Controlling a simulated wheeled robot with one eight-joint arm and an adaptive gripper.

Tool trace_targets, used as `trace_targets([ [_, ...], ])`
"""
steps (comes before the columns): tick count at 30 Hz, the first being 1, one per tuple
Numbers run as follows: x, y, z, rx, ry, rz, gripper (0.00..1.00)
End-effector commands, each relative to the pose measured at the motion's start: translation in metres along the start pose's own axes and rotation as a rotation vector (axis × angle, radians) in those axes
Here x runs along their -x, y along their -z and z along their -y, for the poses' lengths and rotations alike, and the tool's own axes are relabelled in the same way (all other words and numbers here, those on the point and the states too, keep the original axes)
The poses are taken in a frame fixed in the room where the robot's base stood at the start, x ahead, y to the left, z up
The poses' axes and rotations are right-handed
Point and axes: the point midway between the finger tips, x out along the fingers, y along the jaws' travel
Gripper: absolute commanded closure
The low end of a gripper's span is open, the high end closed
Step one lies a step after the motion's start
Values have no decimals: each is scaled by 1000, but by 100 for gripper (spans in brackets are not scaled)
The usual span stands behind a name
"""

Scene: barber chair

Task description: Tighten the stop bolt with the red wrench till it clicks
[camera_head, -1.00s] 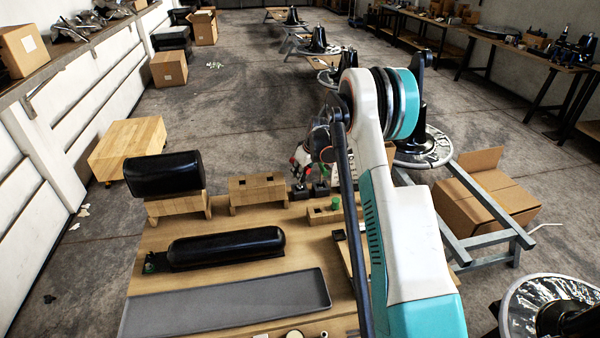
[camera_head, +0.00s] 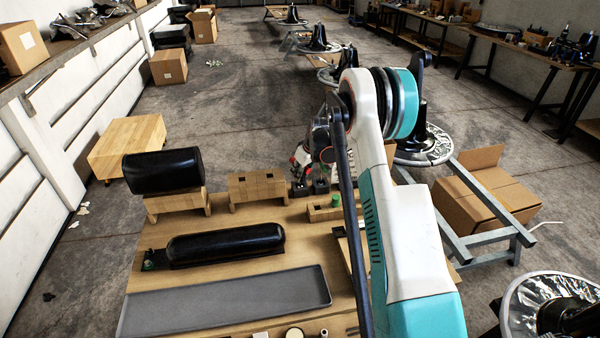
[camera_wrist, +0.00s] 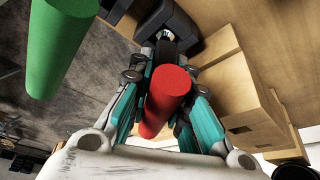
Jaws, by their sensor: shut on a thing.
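The red wrench shows in the wrist view as a thick red handle (camera_wrist: 168,88) between the two fingers of my gripper (camera_wrist: 164,68). My gripper is shut on it. The handle's end faces the camera; the wrench's far end is largely hidden. A dark part with a small pale metal spot (camera_wrist: 165,35) lies beyond the fingertips; I cannot tell whether this is the stop bolt or whether the wrench touches it. In the head view my gripper (camera_head: 308,155) is over the bench's far edge, partly behind my arm, and the wrench cannot be made out.
A green handle (camera_wrist: 58,40) stands close to my gripper at upper left in the wrist view. A wooden block (camera_wrist: 235,85) is at right. On the bench are a black padded roll (camera_head: 163,171), a long black pad (camera_head: 225,243), a grey tray (camera_head: 225,305) and a slotted wooden block (camera_head: 257,186).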

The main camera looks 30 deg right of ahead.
Motion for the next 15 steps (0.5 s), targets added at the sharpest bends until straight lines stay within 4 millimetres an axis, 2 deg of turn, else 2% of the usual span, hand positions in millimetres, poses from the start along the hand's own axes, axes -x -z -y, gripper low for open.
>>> trace_targets([
  [1, 0, 0, 0, 0, 0, 0, 100],
  [2, 0, 0, 0, 0, 0, 0, 75],
  [4, 0, 0, 0, 0, 0, 0, 59],
  [15, 1, 0, 0, 0, 0, 0, 59],
])
